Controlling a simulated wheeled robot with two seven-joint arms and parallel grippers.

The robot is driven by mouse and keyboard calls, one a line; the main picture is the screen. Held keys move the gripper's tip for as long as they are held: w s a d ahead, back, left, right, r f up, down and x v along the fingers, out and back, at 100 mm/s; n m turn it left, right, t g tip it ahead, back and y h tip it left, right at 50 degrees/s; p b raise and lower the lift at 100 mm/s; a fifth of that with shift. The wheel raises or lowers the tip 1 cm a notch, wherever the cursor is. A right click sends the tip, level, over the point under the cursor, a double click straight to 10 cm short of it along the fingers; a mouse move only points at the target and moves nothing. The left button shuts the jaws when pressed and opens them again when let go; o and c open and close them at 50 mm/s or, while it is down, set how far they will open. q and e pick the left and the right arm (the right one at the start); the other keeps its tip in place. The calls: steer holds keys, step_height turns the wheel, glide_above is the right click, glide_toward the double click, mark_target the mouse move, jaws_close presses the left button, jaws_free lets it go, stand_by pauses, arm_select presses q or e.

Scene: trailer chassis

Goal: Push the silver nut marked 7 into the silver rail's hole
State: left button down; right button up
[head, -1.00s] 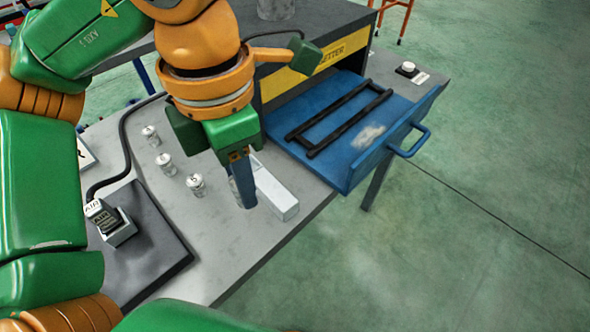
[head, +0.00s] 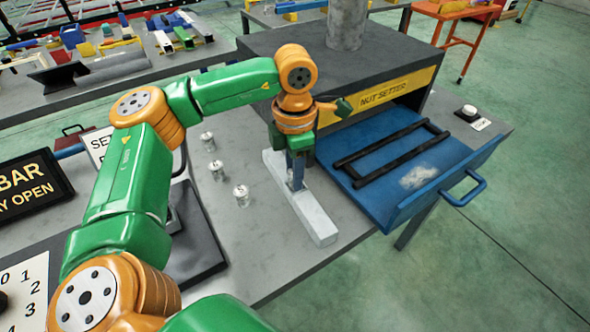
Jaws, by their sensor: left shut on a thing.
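The silver rail (head: 317,220) is a long pale bar lying flat on the grey table, left of the blue drawer. My left gripper (head: 297,184) points down over the rail, behind its middle, with its blue fingers shut on a small silver nut that is mostly hidden between them. The number on that nut cannot be read. The rail's hole is hidden under the fingers, so I cannot tell whether the nut is in it. My right gripper is not in view.
Three loose silver nuts, the nearest one (head: 241,196) seemingly marked 5, stand in a row left of the rail. The open blue drawer (head: 455,158) of the nut setter (head: 385,95) juts out on the right, holding a black frame. A white button (head: 469,110) is beyond.

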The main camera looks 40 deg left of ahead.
arm_select(q)
steer(key=shift+f, duration=0.45)
steer(key=shift+f, duration=0.1)
